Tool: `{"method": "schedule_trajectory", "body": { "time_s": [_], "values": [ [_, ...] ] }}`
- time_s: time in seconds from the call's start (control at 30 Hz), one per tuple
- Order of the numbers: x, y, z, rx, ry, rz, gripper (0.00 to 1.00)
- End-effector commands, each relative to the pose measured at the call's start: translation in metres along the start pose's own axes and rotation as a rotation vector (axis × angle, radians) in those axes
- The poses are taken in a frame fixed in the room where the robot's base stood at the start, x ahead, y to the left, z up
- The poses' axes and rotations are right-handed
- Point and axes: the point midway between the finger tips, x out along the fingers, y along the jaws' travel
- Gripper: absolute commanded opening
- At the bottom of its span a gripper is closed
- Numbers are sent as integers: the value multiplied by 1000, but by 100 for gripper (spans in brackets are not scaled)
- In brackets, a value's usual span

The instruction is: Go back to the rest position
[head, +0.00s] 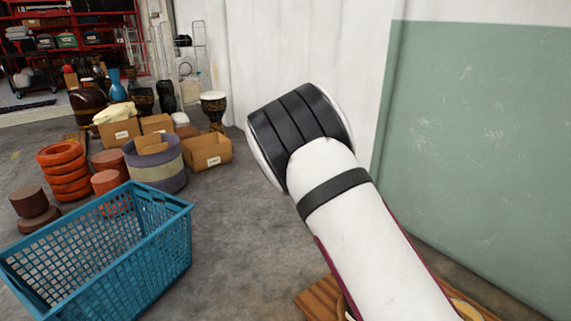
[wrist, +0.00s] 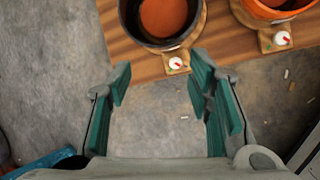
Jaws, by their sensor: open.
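My gripper (wrist: 160,105) shows in the wrist view with its green-padded fingers spread apart and nothing between them. It is above the grey floor, beside the edge of a wooden board (wrist: 148,66). A dark-rimmed pot with an orange-brown inside (wrist: 170,18) stands on the board beyond the fingertips. An orange pot (wrist: 275,10) stands to its right, cut off by the picture's top edge. Each has a small white round piece near its base. In the head view my white arm hides most of the wooden board (head: 318,298), and my gripper is out of sight.
A blue plastic crate (head: 150,245) stands on the floor at the lower left in the head view. Behind it are orange rings (head: 62,170), a round grey-purple basket (head: 155,170), cardboard boxes (head: 207,152) and several drums. A green-and-white wall (head: 480,150) bounds the right. Floor between is clear.

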Motion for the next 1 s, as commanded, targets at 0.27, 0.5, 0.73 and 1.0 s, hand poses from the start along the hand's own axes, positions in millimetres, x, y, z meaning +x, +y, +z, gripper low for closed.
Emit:
{"method": "schedule_trajectory", "body": {
  "time_s": [0.27,0.5,0.73,1.0],
  "values": [
    [-91,-6,35,485,11,-82,47],
    [-174,-30,55,853,34,-171,47],
    [-254,-67,65,1159,56,-262,47],
    [-342,-127,61,1470,66,-369,47]
  ]
}}
